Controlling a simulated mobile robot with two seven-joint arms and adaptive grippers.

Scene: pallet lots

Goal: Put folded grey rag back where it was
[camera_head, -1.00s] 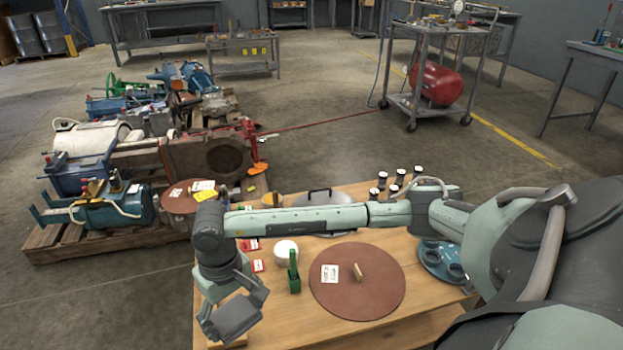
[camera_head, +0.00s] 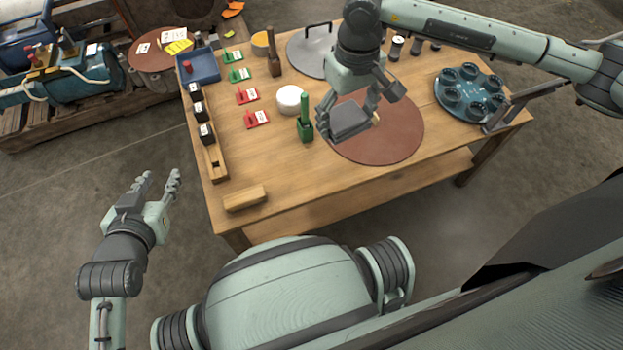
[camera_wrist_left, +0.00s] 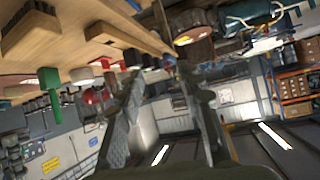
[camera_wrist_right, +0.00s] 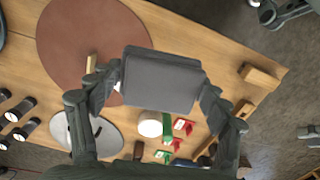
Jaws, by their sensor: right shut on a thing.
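The folded grey rag (camera_head: 350,119) is a dark grey flat pad held in my right gripper (camera_head: 362,100). In the right wrist view the rag (camera_wrist_right: 162,82) spans between the two fingers, which are shut on its sides. It is held above the round brown disc (camera_head: 398,140), over its left part, and hides some of it. My left gripper (camera_head: 158,182) is left of the table, off its edge, with its fingers apart and empty. The left wrist view also shows these fingers (camera_wrist_left: 155,90) apart with nothing between them.
A green holder (camera_head: 305,128), white round tub (camera_head: 291,99), red and green tagged pieces, a wooden block (camera_head: 245,197) and a rail of black-topped pieces stand left. A blue-green round tray (camera_head: 470,92) stands right, a grey lid (camera_head: 312,55) behind.

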